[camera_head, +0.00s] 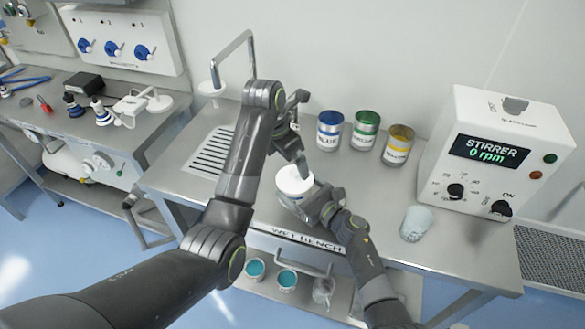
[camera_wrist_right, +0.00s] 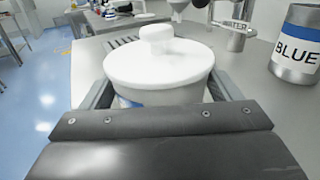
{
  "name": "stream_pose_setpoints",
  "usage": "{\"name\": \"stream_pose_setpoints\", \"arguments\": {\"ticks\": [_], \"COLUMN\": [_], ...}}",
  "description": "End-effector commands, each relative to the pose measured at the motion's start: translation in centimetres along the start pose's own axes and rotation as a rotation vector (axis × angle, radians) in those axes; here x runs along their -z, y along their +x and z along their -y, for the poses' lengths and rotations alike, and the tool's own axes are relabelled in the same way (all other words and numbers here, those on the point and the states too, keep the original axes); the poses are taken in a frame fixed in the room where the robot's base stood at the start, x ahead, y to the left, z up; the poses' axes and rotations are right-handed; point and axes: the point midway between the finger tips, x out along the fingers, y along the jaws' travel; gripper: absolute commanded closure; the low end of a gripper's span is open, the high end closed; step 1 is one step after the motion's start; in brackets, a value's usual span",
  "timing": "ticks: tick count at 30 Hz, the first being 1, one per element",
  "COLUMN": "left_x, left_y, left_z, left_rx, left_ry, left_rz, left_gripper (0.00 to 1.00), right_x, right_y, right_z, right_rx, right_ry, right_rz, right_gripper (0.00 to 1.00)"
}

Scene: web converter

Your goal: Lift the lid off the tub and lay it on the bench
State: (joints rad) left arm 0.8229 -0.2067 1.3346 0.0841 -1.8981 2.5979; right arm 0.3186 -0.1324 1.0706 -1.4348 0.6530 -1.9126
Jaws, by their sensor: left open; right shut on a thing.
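The white tub (camera_head: 289,199) stands on the wet bench (camera_head: 250,222). Its round white lid (camera_head: 294,181) sits on top; the right wrist view shows the lid (camera_wrist_right: 158,66) with its knob (camera_wrist_right: 156,38) upright and nothing gripping it. My right gripper (camera_head: 311,204) is shut on the tub's body from the right and front; its fingers flank the tub (camera_wrist_right: 165,97) below the lid in the right wrist view. My left gripper (camera_head: 299,160) is open and points down just above the lid. The left arm partly hides the tub's surroundings.
Blue (camera_head: 330,130), green (camera_head: 365,130) and yellow (camera_head: 398,144) labelled cans stand behind and right. A beaker (camera_head: 416,223) and the stirrer box (camera_head: 490,150) are farther right. A tap (camera_head: 233,55) and drain grille (camera_head: 213,150) lie left.

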Motion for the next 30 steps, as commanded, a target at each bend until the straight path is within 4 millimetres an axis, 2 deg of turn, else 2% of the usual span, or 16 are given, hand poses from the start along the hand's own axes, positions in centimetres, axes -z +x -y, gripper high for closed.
{"name": "stream_pose_setpoints", "arguments": {"ticks": [1,6,12,18,25,26,30], "left_x": [0.1,0.1,0.0,0.0,0.0,0.0,0.0], "left_y": [1.2,4.4,7.0,8.0,8.0,8.0,8.0], "left_z": [0.1,0.0,0.0,0.0,0.0,0.0,0.0], "left_rx": [0.004,0.002,0.001,0.000,0.000,0.000,0.000], "left_ry": [-0.001,0.000,0.002,0.002,0.002,0.002,0.001], "left_rz": [-0.004,-0.004,-0.002,-0.001,-0.001,-0.001,-0.001], "left_gripper": [0.00,0.00,0.00,0.00,0.00,0.01,0.20], "right_x": [0.1,0.1,0.0,0.0,0.0,0.0,0.0], "right_y": [0.0,0.0,0.0,0.0,0.0,0.0,0.0], "right_z": [0.0,0.0,0.0,0.0,0.0,0.0,0.0], "right_rx": [0.000,0.000,0.000,0.000,0.000,0.000,0.000], "right_ry": [-0.001,-0.001,-0.001,-0.001,-0.001,-0.001,-0.001], "right_rz": [-0.001,-0.001,-0.001,-0.001,-0.001,-0.001,-0.001], "right_gripper": [0.57,0.57,0.57,0.57,0.57,0.57,0.57]}}
